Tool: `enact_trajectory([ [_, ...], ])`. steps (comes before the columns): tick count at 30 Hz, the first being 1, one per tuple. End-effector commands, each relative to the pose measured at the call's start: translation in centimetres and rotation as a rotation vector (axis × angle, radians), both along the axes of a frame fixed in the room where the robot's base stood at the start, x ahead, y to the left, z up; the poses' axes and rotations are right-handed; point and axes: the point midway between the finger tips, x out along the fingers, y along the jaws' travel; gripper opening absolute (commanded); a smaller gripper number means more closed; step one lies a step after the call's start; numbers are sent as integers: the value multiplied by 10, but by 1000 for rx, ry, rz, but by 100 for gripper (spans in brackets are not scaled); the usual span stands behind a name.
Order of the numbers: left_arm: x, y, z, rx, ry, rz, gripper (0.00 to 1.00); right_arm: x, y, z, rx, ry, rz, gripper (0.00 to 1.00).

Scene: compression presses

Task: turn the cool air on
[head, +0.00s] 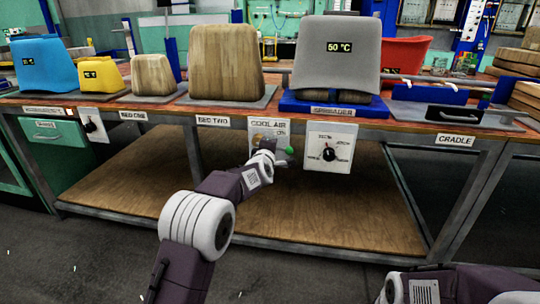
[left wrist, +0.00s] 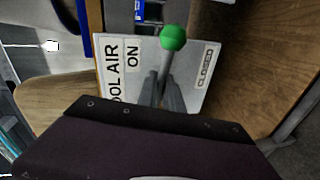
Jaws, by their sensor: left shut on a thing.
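The white COOL AIR panel (head: 263,126) hangs under the bench's front edge, with an ON label (left wrist: 132,54) on it. In the left wrist view the green knob (left wrist: 172,37) tops a grey stem (left wrist: 166,62), between the ON label and a second small label (left wrist: 207,66). My left gripper (head: 276,152) is shut on the lever's stem below the knob. The fingers hide the stem's lower end. My right gripper is not in view; only part of that arm shows at the bottom right.
A white panel with a black dial (head: 329,154) is just right of the lever. A grey block reading 50 °C (head: 338,60) sits on a blue base above. Wooden, yellow and blue blocks stand along the bench to the left. The wooden lower shelf (head: 320,210) is bare.

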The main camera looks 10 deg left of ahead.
Motion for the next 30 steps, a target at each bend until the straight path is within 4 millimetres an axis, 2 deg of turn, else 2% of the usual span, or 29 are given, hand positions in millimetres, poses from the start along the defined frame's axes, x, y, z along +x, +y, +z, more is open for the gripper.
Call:
enact_trajectory([
  [1,0,1,0,-24,-3,1,0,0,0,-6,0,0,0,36],
  [9,0,1,7,-122,1,2,0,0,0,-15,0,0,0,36],
  [26,0,1,10,-150,1,3,0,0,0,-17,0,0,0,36],
  [27,0,1,10,-150,1,3,13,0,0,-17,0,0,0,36],
  [29,0,1,10,-149,1,3,30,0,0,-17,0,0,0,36],
  [30,0,1,10,-149,2,3,32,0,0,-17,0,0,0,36],
])
